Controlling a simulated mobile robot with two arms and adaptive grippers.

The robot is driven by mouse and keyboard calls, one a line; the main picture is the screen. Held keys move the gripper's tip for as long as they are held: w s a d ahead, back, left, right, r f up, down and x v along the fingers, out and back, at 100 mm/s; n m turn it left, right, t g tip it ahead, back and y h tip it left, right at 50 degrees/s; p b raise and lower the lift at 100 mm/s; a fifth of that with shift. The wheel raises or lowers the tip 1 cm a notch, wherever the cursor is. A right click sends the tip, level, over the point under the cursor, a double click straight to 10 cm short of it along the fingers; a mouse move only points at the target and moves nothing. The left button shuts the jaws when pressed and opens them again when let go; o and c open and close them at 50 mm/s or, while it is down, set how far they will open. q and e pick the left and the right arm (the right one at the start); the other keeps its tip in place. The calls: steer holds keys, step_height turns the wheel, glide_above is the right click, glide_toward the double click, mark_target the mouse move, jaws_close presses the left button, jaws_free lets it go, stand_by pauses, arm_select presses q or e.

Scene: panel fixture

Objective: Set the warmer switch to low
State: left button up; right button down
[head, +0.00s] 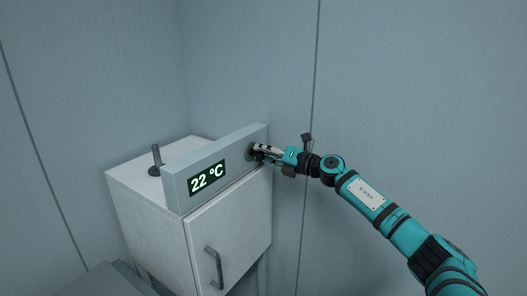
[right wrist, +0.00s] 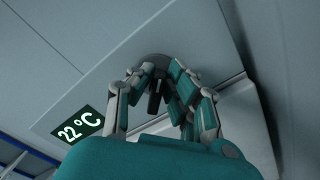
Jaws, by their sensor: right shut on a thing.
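The warmer (head: 232,227) is a white cabinet with a grey control panel (head: 178,177) along its top front. The panel's display (head: 207,177) reads 22 °C, and it also shows in the right wrist view (right wrist: 80,126). The switch (head: 250,154) is a dark round knob at the panel's right end, mostly covered by my gripper in the head view. In the right wrist view the knob (right wrist: 155,92) has a dark grip between the fingers. My right gripper (head: 259,151) is shut on it. I cannot read any setting marks. My left gripper is not in view.
A door handle (head: 214,267) stands out from the cabinet front below the panel. A dark upright post (head: 156,160) stands on the cabinet top at the left. Plain grey-blue walls (head: 250,60) rise behind. The space right of the cabinet is open.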

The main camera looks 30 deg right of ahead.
steer(key=shift+f+m, duration=0.2)
steer(key=shift+m, duration=0.2)
stand_by(1.5)
steer(key=c, duration=1.4)
jaws_free()
steer(key=shift+r, duration=0.15)
steer(key=shift+o, duration=0.2)
steer(key=v, duration=1.2)
